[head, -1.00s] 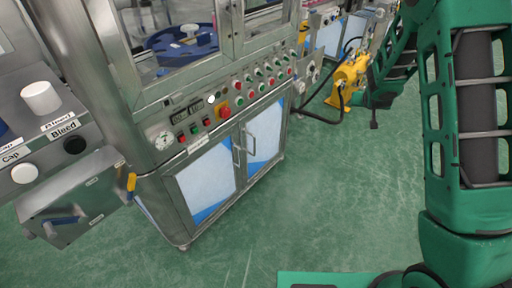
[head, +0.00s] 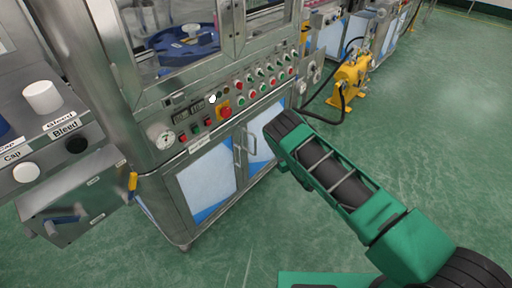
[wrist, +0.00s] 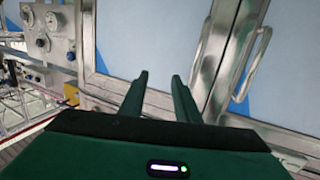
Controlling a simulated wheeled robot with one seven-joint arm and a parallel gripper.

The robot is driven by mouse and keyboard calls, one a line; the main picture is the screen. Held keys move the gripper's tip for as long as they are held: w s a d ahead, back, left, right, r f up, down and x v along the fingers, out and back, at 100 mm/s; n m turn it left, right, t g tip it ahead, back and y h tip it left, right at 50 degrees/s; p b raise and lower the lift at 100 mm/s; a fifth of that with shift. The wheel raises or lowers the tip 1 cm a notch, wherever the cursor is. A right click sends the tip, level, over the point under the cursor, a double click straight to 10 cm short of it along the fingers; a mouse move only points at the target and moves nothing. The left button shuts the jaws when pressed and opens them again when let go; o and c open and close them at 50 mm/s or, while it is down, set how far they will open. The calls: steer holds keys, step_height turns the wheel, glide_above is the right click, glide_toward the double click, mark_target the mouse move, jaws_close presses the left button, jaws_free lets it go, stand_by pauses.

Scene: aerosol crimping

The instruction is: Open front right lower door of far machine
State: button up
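The steel machine (head: 150,185) has two lower front doors, both shut, with white and blue panels. The right lower door (head: 260,128) is partly covered by my arm in the head view. Its bar handle (head: 249,146) stands beside the left door's handle (head: 238,156) at the centre seam. In the wrist view, which appears turned over, a door panel (wrist: 150,35) fills the upper middle and two bar handles show, one (wrist: 207,45) nearer the fingers, one (wrist: 250,68) farther right. My gripper (wrist: 160,77) is open and empty, its fingers apart before the doors. The head view hides it.
A control panel with a red stop button (head: 224,112) and a gauge (head: 163,138) lies above the doors. A grey unit (head: 70,205) stands at left. A yellow pump (head: 350,78) with black hose stands behind. Green floor (head: 440,150) is clear at right.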

steer(key=s+a+f+n+g+y, duration=0.1)
steer(key=s+a+f+y, duration=0.2)
steer(key=s+a+f, duration=0.15)
glide_above(255, 153)
steer(key=shift+w+r, duration=0.35)
